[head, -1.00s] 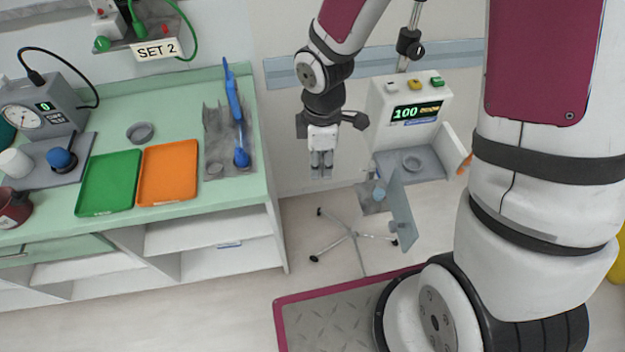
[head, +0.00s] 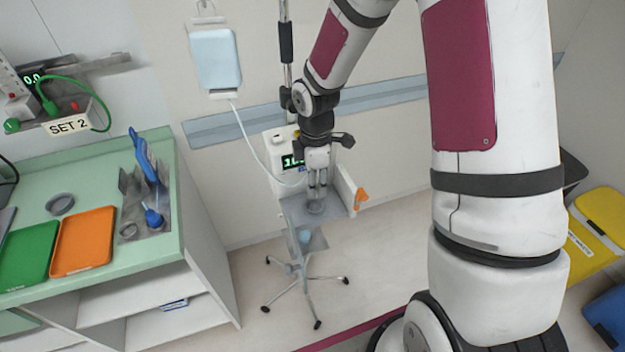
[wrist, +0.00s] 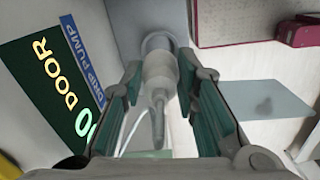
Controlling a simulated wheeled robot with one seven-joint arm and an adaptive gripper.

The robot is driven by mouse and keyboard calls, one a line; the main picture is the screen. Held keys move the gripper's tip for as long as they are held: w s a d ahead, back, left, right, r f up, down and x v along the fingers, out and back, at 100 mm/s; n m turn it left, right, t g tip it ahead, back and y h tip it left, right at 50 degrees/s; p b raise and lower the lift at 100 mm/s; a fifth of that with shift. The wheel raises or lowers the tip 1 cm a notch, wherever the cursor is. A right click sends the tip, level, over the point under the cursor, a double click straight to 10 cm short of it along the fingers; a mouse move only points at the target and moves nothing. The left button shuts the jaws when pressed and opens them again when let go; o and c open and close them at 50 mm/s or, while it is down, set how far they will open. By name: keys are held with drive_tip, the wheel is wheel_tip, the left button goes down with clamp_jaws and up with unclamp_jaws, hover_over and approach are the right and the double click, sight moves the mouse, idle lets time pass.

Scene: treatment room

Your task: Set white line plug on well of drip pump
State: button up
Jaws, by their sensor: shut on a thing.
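The drip pump (head: 292,150) stands on a wheeled pole, its lit display partly hidden behind my arm. Its grey shelf (head: 292,213) bears a round grey well (head: 316,207). My gripper (head: 317,190) points down just above the well. In the wrist view my gripper (wrist: 162,105) is shut on the white line plug (wrist: 160,70), a pale stepped piece with a tapered end. The plug's far end overlaps the grey ring of the well (wrist: 153,40). I cannot tell whether it touches or sits in it. The display (wrist: 60,85) reads "DOOR".
A white line (head: 246,138) runs from a hanging bag (head: 216,58) toward the pump. The pump's open side panel with an orange latch (head: 361,198) stands right of my gripper. The counter (head: 170,215) with green (head: 28,252) and orange trays (head: 83,241) is at left.

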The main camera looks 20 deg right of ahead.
drive_tip(key=shift+f+b, duration=0.65)
drive_tip(key=shift+f, duration=1)
drive_tip(key=shift+f, duration=1.25)
idle(2.0)
drive_tip(key=o, duration=1.1)
drive_tip(key=shift+r+p, duration=1.4)
drive_tip(key=shift+r, duration=2.15)
